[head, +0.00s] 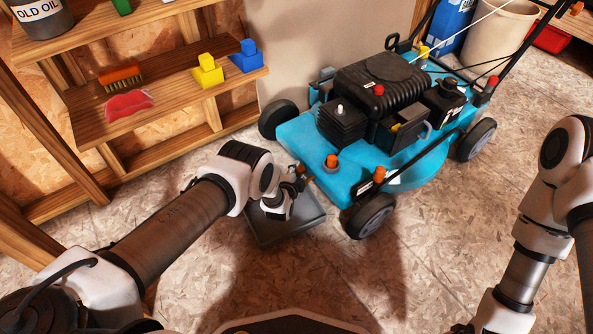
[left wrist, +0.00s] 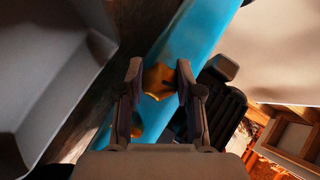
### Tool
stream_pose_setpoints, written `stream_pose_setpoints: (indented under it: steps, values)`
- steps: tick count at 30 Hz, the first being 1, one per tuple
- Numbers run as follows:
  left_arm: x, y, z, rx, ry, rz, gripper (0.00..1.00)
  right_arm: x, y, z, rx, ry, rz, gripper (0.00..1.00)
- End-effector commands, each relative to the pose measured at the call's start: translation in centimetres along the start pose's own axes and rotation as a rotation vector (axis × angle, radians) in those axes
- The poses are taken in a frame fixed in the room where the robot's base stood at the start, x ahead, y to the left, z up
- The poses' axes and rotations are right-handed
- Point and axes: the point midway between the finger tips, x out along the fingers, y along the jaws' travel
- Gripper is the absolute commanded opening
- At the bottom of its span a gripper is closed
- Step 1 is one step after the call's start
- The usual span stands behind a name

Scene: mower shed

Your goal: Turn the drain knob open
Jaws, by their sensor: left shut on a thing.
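The drain knob is an orange lobed knob on the side of the blue mower (head: 410,172). In the left wrist view the knob (left wrist: 158,80) sits between the two fingers of my left gripper (left wrist: 160,88), which is shut on it. In the head view the left gripper (head: 298,180) reaches the mower's near left side, and the fingers and wrist hide most of the knob. The knob's exact turn angle is hard to tell. A flat grey drain pan (head: 292,232) lies on the floor below the gripper. My right gripper is out of view.
Other orange caps (head: 331,161) stand on the mower deck near the gripper. A wooden shelf (head: 150,122) at left holds a brush (head: 121,75), a red cloth (head: 130,104), yellow and blue blocks and an oil can. The floor right of the pan is clear.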

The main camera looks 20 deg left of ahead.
Motion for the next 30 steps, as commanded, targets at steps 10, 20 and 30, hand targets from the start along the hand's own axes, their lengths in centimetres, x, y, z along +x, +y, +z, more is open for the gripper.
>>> stream_pose_setpoints:
  steps: [10, 20, 30]
  values:
    - [0.1, -0.2, 0.1, -0.223, -0.001, 0.224, 0.00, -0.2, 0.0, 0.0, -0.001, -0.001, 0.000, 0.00]
    - [0.3, 0.2, 0.3, -0.441, -0.001, 0.444, 0.00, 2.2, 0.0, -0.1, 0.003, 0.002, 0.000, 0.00]
    - [0.5, 0.3, 0.4, -0.668, 0.001, 0.668, 0.00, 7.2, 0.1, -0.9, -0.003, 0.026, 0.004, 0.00]
